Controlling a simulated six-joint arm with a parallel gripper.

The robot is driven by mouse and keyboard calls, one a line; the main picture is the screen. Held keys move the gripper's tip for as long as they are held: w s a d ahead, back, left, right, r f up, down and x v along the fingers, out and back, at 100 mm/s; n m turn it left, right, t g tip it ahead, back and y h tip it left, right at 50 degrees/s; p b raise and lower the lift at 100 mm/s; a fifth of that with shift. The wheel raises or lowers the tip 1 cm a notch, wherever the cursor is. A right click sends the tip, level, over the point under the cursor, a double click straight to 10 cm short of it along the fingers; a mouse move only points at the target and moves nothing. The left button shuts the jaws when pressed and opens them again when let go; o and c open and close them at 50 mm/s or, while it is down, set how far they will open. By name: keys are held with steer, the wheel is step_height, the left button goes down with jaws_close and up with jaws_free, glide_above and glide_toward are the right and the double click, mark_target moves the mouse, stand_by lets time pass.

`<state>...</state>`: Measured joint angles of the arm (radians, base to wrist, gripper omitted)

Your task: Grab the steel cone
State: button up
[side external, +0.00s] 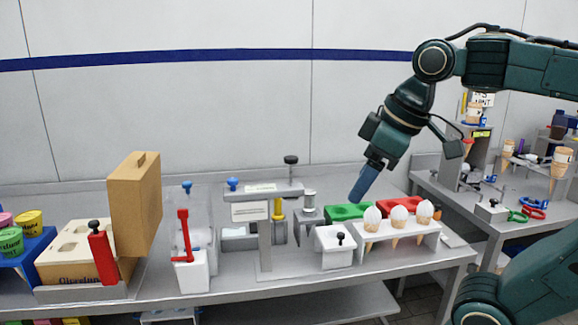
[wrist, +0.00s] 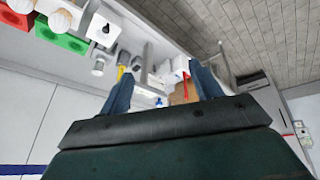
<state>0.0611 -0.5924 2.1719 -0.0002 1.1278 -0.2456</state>
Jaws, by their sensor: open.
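My gripper (side external: 362,188) hangs above the bench, tilted down to the left, just above the green block. In the wrist view its two blue fingers stand wide apart with nothing between them (wrist: 163,88). A small steel-grey piece (side external: 309,201) stands on a grey block left of my gripper; it may be the steel cone, but its shape is too small to tell. A pale grey piece (wrist: 98,66) in the wrist view may be the same one. My gripper is apart from it.
Several white-topped cones (side external: 398,218) stand in a white rack in front of the green block (side external: 347,212) and red block (side external: 401,204). A white box (side external: 335,246) with a black knob is left of them. A grey T-shaped stand (side external: 265,235) is farther left.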

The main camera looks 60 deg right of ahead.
steer(key=w+d+r+n+g, duration=0.1)
steer(key=w+d+r+n, duration=0.3)
steer(key=w, duration=0.5)
steer(key=n+g, duration=0.4)
steer(key=n, duration=0.8)
glide_above(309, 203)
steer(key=d, duration=0.1)
steer(key=shift+w+d+f, duration=0.1)
steer(key=shift+w+f, duration=0.1)
steer(key=shift+f, duration=3.25)
steer(key=shift+w+d+f, duration=0.1)
steer(key=shift+w+f, duration=0.05)
steer(key=shift+f, duration=3.3)
steer(key=shift+f, duration=4.3)
steer(key=shift+f, duration=0.1)
steer(key=shift+f, duration=2.5)
steer(key=shift+c, duration=0.4)
